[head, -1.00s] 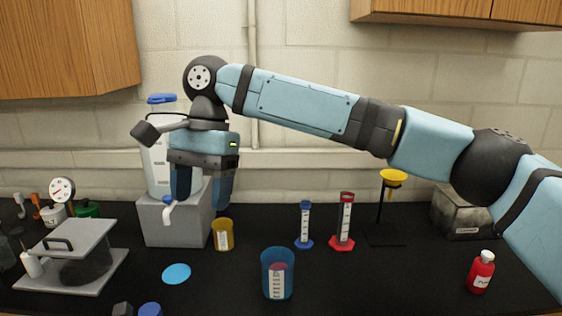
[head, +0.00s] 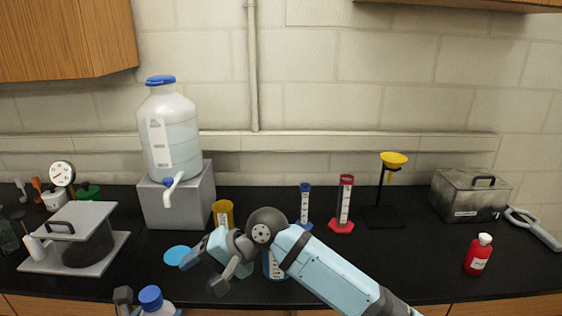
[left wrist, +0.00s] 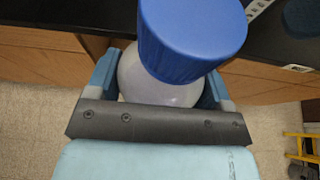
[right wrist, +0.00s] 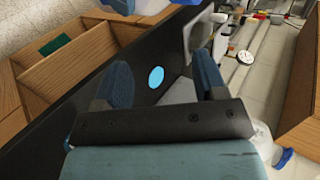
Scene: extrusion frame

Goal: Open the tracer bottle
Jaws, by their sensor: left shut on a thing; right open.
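A pale bottle with a blue screw cap, apparently the tracer bottle, shows at the bottom edge of the head view (head: 151,299). It also fills the top middle of the left wrist view (left wrist: 150,85), with the cap (left wrist: 192,35) on it. My left gripper (left wrist: 160,88) is shut around its body, one finger on each side, below the cap. My right gripper (head: 190,257) is open and empty over the bench, above and to the right of the bottle in the head view. Its spread fingers also show in the right wrist view (right wrist: 163,77). The bottle's lower part is hidden.
A blue disc (head: 178,256) lies flat on the black bench near my right gripper. A carboy (head: 170,130) stands on a grey block behind. A yellow cup (head: 223,211) and cylinders stand mid-bench. My right arm partly hides a blue beaker. A red bottle (head: 479,256) stands right.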

